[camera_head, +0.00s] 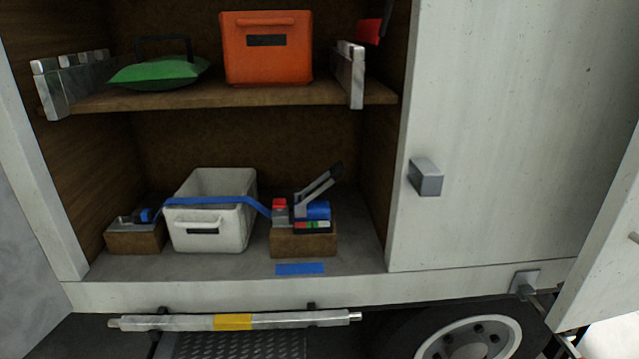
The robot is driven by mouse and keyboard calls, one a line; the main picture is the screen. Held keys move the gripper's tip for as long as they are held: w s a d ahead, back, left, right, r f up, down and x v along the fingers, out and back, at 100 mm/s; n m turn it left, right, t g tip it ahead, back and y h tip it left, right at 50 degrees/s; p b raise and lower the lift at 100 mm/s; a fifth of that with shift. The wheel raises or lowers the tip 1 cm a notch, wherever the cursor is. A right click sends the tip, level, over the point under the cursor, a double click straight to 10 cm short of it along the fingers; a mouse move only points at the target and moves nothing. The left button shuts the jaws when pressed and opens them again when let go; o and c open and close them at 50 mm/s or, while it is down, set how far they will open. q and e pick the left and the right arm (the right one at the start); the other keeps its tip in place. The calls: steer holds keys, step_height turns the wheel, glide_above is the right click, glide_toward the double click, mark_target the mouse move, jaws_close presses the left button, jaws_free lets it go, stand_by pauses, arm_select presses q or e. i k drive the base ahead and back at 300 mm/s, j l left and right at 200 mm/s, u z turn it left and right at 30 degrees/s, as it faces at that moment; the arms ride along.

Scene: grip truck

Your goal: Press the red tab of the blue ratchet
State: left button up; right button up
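The blue ratchet (318,210) sits on a small wooden block (304,243) on the lower floor of the truck's cabinet. Its grey lever (318,187) stands tilted up to the right, with a dark end. The red tab (279,204) is at the ratchet's left side, on a grey part. A blue strap (222,201) runs from the ratchet leftward across a white bin (208,240) to a metal fitting (136,219) on another wooden block. Neither of my grippers shows in the head view.
The shelf (215,98) above holds an orange bin (267,66) and a green bag (160,72). A white door (510,120) with a grey latch (426,177) is at the right. A metal bar (190,322) runs below the floor edge. Blue tape (300,268) lies before the ratchet.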

mark_target(278, 205)
steer(key=i+j+z, duration=0.1)
steer(key=j+z, duration=0.25)
steer(key=i+j+z, duration=0.1)
steer(key=z, duration=0.25)
steer(key=j+z, duration=0.3)
steer(key=i+j, duration=0.05)
steer(key=j, duration=0.05)
